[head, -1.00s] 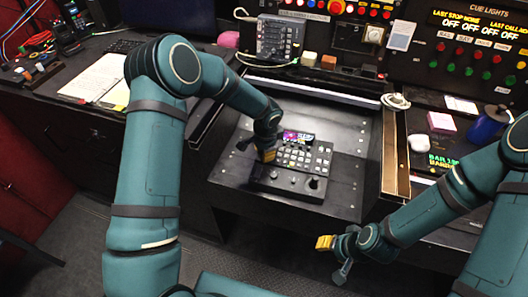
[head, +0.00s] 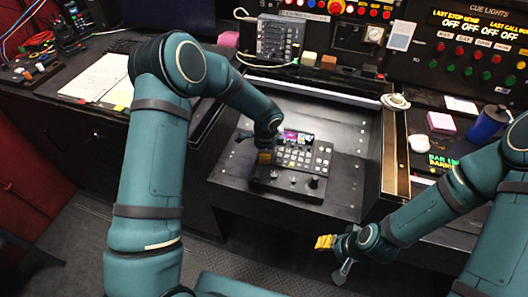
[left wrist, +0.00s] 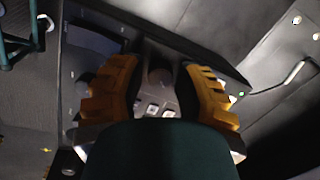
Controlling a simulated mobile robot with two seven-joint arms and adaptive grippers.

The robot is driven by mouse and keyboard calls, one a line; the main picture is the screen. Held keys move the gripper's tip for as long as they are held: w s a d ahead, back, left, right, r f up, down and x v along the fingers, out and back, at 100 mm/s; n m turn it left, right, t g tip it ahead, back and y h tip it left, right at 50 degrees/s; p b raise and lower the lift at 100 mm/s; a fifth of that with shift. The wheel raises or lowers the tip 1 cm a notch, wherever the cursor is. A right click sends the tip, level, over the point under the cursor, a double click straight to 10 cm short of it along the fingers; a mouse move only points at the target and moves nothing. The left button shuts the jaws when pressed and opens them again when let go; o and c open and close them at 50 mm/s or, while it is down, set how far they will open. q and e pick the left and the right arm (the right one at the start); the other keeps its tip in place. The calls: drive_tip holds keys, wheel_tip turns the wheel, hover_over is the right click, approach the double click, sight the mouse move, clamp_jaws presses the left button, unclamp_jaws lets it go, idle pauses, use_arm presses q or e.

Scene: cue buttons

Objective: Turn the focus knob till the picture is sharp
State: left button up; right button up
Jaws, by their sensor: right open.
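The control panel (head: 291,166) lies on a black desk, with a small lit screen (head: 298,136), rows of buttons and a joystick (head: 314,182) at its lower right. The screen picture is too small to judge for sharpness. My left gripper (head: 264,158) is over the panel's left side. In the left wrist view its two yellow fingers (left wrist: 160,82) are apart, either side of a dark round knob (left wrist: 159,72); I cannot tell whether they touch it. That knob is hidden in the head view. My right gripper (head: 325,242) is open and empty, in front of the desk at lower right.
An open binder (head: 95,78) lies on the left desk. A grey box (head: 283,38) and a cue light panel (head: 480,45) stand at the back. A blue bottle (head: 487,124) and pink notes (head: 441,122) are at right. The desk right of the panel is clear.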

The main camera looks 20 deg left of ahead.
use_arm(q)
drive_tip(key=shift+o, duration=1.1)
